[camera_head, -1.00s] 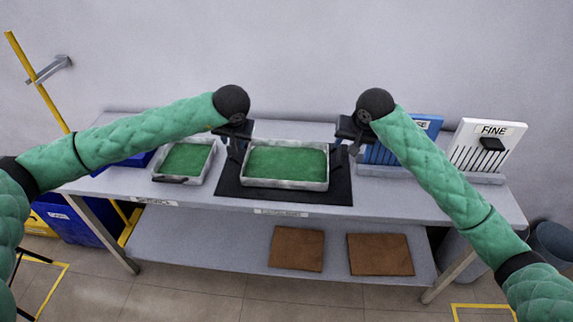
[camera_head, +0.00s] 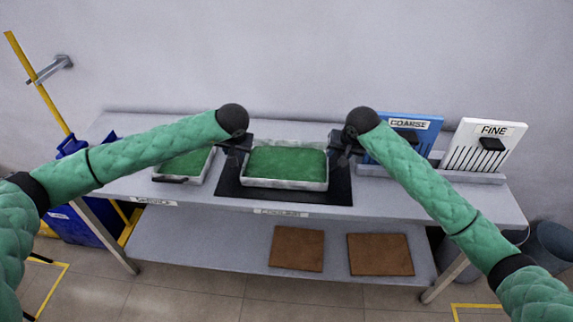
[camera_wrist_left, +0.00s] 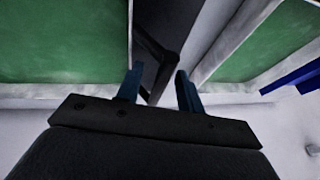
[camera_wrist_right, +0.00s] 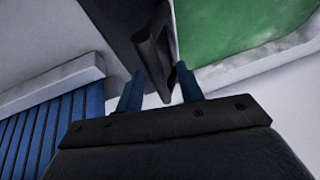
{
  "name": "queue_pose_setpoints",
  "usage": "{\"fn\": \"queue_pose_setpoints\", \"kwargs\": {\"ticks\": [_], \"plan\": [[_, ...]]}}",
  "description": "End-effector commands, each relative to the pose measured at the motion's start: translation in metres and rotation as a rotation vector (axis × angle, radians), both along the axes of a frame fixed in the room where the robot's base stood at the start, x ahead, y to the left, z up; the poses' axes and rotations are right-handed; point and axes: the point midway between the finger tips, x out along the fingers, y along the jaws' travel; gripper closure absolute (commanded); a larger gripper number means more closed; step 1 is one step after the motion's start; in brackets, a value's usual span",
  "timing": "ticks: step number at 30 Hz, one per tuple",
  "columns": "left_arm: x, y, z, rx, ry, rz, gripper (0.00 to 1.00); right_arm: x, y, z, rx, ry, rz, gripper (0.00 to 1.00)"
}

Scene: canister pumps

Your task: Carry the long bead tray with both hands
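The long bead tray (camera_head: 285,184) is a pale, shallow tray of green beads. It rests on a black mat (camera_head: 340,195) in the middle of the table. My left gripper (camera_head: 236,160) is at its left end and my right gripper (camera_head: 342,158) at its right end. In the left wrist view a dark handle (camera_wrist_left: 154,62) lies between the parted fingers of the left gripper (camera_wrist_left: 159,88). In the right wrist view another dark handle (camera_wrist_right: 152,58) lies between the parted fingers of the right gripper (camera_wrist_right: 160,88). Both grippers look open, with gaps beside the handles.
A smaller tray of green beads (camera_head: 172,180) stands to the left, partly behind my left arm. A blue COARSE comb (camera_head: 425,125) and a white FINE comb (camera_head: 510,135) stand at the right. Two brown mats (camera_head: 297,248) (camera_head: 380,254) lie on the lower shelf.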

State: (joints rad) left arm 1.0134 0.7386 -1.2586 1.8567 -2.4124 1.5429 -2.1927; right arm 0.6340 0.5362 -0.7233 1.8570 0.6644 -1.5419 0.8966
Motion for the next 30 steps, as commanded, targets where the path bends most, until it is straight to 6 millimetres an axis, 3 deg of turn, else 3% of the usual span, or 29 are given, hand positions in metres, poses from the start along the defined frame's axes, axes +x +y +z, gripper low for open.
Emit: {"fn": "queue_pose_setpoints", "kwargs": {"ticks": [2,7,8,21,30], "plan": [[0.000,0.000,0.000,0.000,0.000,0.000,0.64,0.000,0.000,0.000,0.000,0.000,0.000,0.65],[0.000,0.000,0.000,0.000,0.000,0.000,0.98,0.000,0.000,0.000,0.000,0.000,0.000,0.98],[0.000,0.000,0.000,0.000,0.000,0.000,1.00,0.000,0.000,0.000,0.000,0.000,0.000,1.00],[0.000,0.000,0.002,0.000,0.000,0.000,1.00,0.000,0.000,0.003,0.001,0.000,0.000,1.00],[0.000,0.000,0.019,0.000,0.000,0.000,1.00,0.000,0.000,0.020,0.001,-0.001,0.000,1.00]]}}
